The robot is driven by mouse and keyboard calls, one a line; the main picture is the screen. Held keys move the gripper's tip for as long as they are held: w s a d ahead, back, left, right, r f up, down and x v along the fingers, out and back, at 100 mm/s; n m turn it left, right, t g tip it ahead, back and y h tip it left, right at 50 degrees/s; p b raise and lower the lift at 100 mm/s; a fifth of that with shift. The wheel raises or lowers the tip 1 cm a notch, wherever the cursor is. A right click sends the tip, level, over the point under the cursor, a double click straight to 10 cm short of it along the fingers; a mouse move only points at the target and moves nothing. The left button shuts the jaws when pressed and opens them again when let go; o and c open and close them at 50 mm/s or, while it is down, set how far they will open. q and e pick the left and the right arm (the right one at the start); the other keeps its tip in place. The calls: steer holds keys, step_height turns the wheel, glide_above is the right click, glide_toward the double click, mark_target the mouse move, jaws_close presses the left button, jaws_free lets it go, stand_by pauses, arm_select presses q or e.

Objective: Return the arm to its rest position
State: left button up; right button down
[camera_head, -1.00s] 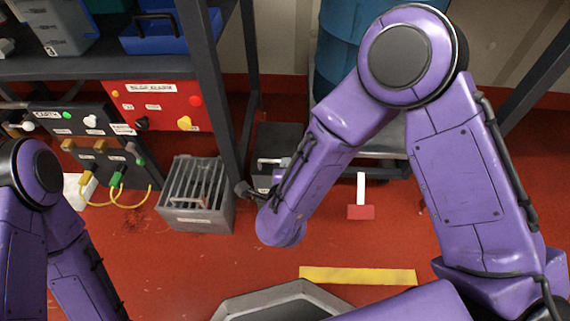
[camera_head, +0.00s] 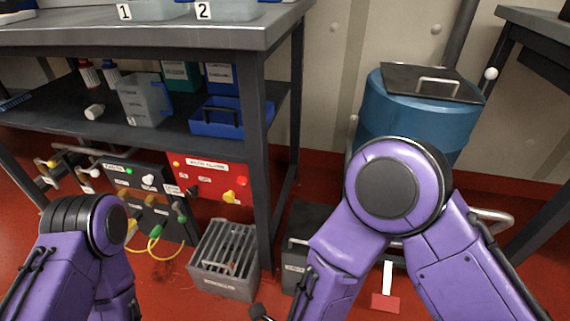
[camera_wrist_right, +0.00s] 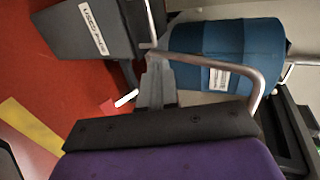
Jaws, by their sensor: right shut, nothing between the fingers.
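My purple right arm fills the right side of the head view, bent, its forearm running down past the lower edge. In the right wrist view my right gripper (camera_wrist_right: 153,75) shows as grey fingers beyond a dark bar. It is shut, with nothing between the fingers. A silver tube handle (camera_wrist_right: 215,56) and a blue drum (camera_wrist_right: 205,45) lie beyond it; I cannot tell how close they are. My left arm shows only in part at the lower left of the head view, and its gripper is out of view.
A dark shelf unit (camera_head: 90,118) stands at left. Under it are a panel with yellow and green cables (camera_head: 145,190) and a grey slotted box (camera_head: 225,260). The blue drum (camera_head: 412,122) stands behind my right arm. A red-and-white item (camera_head: 386,302) lies on open red floor.

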steer(key=s+d+f+n+g+y, duration=0.1)
steer(key=d+f+n+g+y, duration=0.3)
steer(key=f+n, duration=0.7)
steer(key=s+d+f+n+g+h, duration=0.2)
steer(key=s+d+f+g, duration=0.15)
steer(key=s+d, duration=0.45)
steer(key=s+d+f+n+g+h, duration=0.1)
steer(key=s+d+f+n+g, duration=0.15)
steer(key=s+d+f, duration=0.55)
step_height(320, 180, up, 39)
steer(key=w+d+p, duration=0.1)
steer(key=d+p, duration=0.1)
steer(key=p, duration=3.3)
steer(key=shift+w+f+m+p, duration=0.2)
steer(key=shift+w+m+p, duration=0.05)
steer(key=shift+m+p, duration=0.1)
